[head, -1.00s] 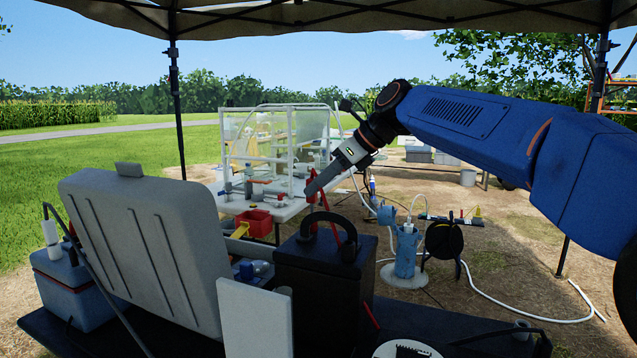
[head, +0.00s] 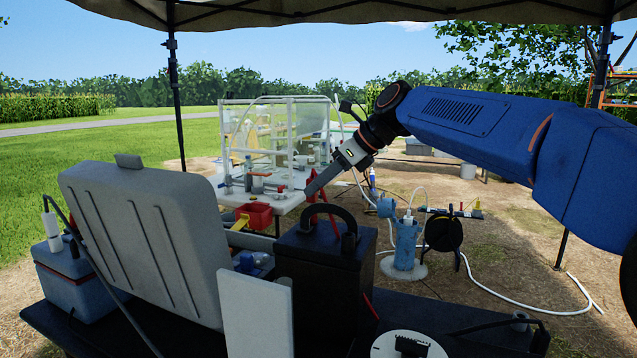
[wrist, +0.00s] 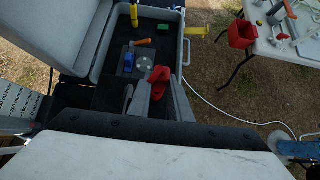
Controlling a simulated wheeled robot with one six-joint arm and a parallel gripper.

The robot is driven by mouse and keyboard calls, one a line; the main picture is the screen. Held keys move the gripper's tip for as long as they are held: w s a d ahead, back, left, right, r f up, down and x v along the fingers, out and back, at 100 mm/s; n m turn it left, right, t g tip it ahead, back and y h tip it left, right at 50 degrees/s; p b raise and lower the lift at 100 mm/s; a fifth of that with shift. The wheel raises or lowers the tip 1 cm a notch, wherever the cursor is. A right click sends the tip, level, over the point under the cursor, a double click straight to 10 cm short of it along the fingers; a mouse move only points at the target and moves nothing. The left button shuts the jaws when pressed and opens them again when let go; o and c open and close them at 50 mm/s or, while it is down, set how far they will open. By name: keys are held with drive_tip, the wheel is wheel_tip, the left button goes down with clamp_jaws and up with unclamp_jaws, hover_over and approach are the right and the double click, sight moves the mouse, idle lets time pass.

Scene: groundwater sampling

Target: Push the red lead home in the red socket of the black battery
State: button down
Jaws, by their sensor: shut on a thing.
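The black battery (head: 320,285) stands upright on the dark deck, with a black carry handle (head: 318,214) arched over its top. My gripper (head: 312,188) is above and beyond the battery in the head view, pointing down and left. It is shut on the red lead (head: 322,206), which bends just under the fingertips and drops behind the handle. A further red length shows low at the battery's right side. In the wrist view the grey fingers of my gripper (wrist: 141,98) sit beside the red of the lead (wrist: 158,77). The red socket cannot be made out, nor whether the plug touches it.
A grey case (head: 140,235) and a white panel (head: 256,312) stand left of the battery. A red bin (head: 254,214) hangs by the white table (head: 285,203) beyond. A blue pump-like unit (head: 405,245) and black reel (head: 443,233) stand on the ground to the right.

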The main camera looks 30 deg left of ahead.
drive_tip(key=shift+f, duration=0.55)
drive_tip(key=c, duration=1.5)
unclamp_jaws()
drive_tip(key=shift+c, duration=0.2)
drive_tip(key=v, duration=1.7)
drive_tip(key=shift+d, duration=0.15)
drive_tip(key=shift+r, duration=0.1)
